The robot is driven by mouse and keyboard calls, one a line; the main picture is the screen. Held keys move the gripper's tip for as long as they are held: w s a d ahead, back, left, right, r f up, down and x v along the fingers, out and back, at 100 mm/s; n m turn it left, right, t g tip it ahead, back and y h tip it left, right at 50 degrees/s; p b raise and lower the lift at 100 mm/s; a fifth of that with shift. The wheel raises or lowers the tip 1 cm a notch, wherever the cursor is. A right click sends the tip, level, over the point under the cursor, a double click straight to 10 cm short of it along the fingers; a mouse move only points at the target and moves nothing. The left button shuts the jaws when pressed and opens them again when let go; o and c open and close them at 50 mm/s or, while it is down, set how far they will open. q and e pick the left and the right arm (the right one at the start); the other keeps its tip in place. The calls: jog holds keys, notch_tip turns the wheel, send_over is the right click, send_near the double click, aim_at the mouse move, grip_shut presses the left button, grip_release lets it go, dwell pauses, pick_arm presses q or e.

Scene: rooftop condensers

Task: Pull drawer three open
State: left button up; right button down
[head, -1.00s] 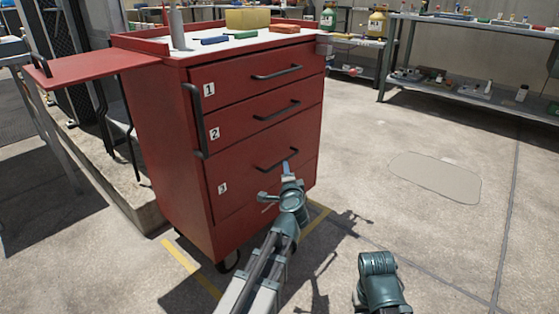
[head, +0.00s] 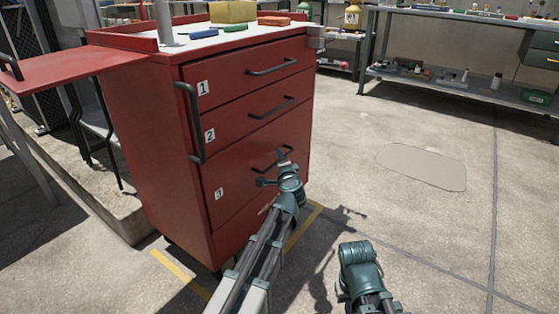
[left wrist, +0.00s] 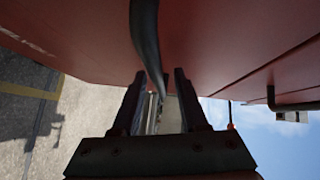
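Drawer three (head: 238,192), marked 3, is the deep bottom drawer of the red cabinet; its front looks flush with the drawers above, so it appears shut. Its dark bar handle (head: 263,164) is partly hidden behind my left gripper (head: 281,156), which is at the handle's right part. In the left wrist view the handle (left wrist: 146,35) runs down between the two separated fingers of the left gripper (left wrist: 158,95).
Drawers one (head: 245,82) and two (head: 250,118) are shut above. A red side shelf (head: 75,70) sticks out left. A yellow block (head: 232,11) and several tools lie on the cabinet top. Open concrete floor (head: 420,230) spreads right, with a workbench (head: 470,88) behind.

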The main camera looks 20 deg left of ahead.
pick_arm(q)
grip_shut()
dwell(1.2)
